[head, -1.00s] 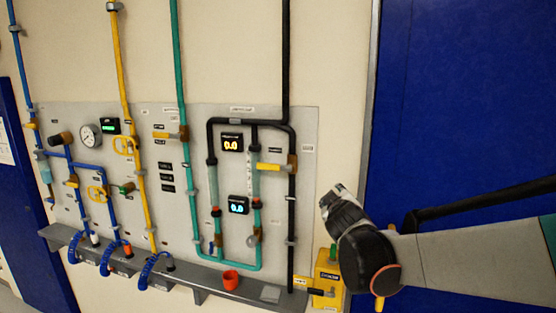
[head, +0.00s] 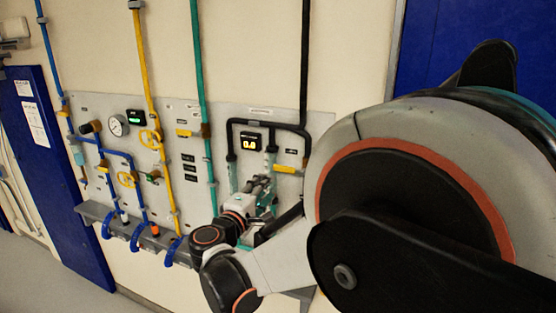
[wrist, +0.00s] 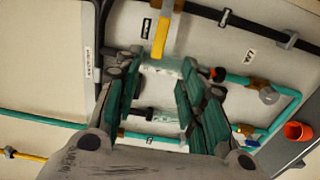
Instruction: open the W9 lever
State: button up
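A yellow lever (head: 285,169) sticks out leftward from a brown valve on the right-hand black pipe of the panel's loop. I cannot read a W9 label on it. In the wrist view the same lever (wrist: 160,36) stands at top centre, its tip just above the space between my fingers. My gripper (head: 262,186) is in front of the loop, below and left of the lever. In the wrist view my gripper (wrist: 158,88) is open, with nothing held between its teal-padded fingers. The lower loop is hidden behind my arm in the head view.
A clear flow tube (wrist: 160,66) crosses behind my fingertips, close to the lever. Teal pipe (wrist: 240,80) and an orange cup (wrist: 298,130) are to the right in the wrist view. Another yellow lever (head: 184,133) sits on the teal pipe.

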aim_at(281, 169)
jog(key=p+x, duration=0.1)
jog(key=x, duration=1.2)
jog(key=shift+w, duration=0.3)
grip_shut()
